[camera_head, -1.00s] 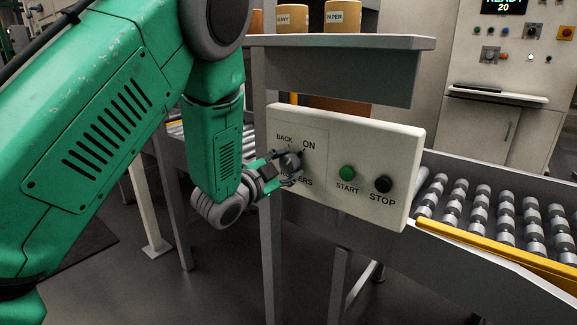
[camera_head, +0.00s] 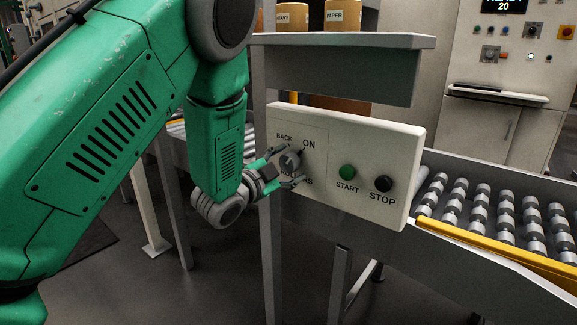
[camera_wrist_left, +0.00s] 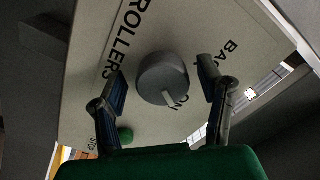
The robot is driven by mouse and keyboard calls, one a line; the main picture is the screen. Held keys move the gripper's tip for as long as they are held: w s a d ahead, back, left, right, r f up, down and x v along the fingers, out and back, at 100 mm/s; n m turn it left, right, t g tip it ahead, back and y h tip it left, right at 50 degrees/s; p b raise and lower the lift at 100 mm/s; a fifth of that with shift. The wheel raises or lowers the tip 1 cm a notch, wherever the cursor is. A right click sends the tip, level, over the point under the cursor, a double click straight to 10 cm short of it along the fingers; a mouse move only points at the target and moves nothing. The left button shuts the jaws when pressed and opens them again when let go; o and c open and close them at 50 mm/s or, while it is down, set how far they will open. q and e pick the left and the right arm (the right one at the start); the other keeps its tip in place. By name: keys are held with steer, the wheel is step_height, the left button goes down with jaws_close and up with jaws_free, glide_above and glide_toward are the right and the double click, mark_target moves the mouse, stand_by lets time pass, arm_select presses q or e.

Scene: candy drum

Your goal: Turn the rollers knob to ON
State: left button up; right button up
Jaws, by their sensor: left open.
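The grey round rollers knob (camera_head: 290,161) sits on the white control panel (camera_head: 388,148), between the BACK, ON and ROLLERS labels. Its pointer points up and right at ON in the head view. In the left wrist view the knob (camera_wrist_left: 162,76) shows a light mark at the ON label. My left gripper (camera_head: 284,167) is open, with one finger on each side of the knob. In the left wrist view clear gaps show between the knob and both fingers. My right gripper is not in view.
A green START button (camera_head: 347,173) and a black STOP button (camera_head: 383,184) sit right of the knob on the panel. A grey shelf (camera_head: 345,42) juts out above the panel. A roller conveyor (camera_head: 490,215) with a yellow rail lies at the right.

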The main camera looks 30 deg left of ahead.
arm_select(q)
steer(key=s, duration=1.2)
steer(key=shift+a, duration=0.45)
steer(key=shift+w+f, duration=0.1)
